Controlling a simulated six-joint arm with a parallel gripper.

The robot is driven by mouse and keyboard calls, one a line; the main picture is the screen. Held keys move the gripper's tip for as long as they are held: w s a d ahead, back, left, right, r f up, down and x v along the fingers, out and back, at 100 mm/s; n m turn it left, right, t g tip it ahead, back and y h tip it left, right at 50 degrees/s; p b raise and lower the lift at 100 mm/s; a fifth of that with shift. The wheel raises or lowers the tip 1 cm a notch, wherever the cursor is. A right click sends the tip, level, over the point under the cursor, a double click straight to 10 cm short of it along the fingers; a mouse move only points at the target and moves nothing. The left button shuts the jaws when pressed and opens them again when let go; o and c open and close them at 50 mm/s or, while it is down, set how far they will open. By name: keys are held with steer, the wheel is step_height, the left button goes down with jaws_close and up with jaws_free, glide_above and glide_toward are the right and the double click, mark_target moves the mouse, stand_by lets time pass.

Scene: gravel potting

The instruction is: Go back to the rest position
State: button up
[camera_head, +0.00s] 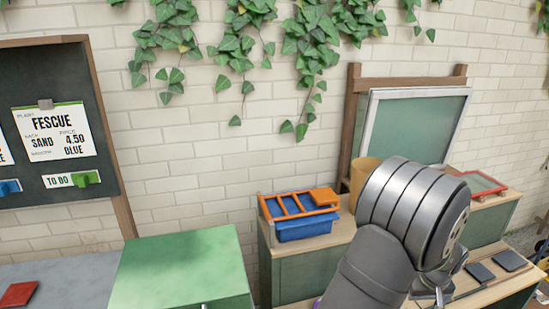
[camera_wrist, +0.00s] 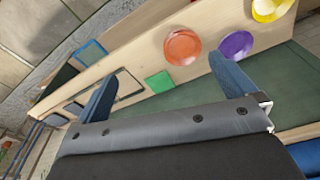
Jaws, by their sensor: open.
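My gripper (camera_wrist: 170,92) shows in the wrist view with its two blue fingers spread wide apart and nothing between them. It hangs over a wooden bench (camera_wrist: 130,60), above a strip with a green square (camera_wrist: 159,82). In the head view my arm's grey wrist is at the right, in front of the wooden bench (camera_head: 340,240), and the gripper's fingers are mostly hidden behind it.
Red (camera_wrist: 182,47), purple (camera_wrist: 235,46) and yellow (camera_wrist: 268,8) round dishes sit on the bench. A blue bin (camera_head: 303,229) with an orange rack stands left of my arm. A green box (camera_head: 185,268) is farther left. A chalkboard (camera_head: 50,125) hangs on the brick wall.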

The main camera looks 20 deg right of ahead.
step_height(320, 180, up, 24)
stand_by(0.5)
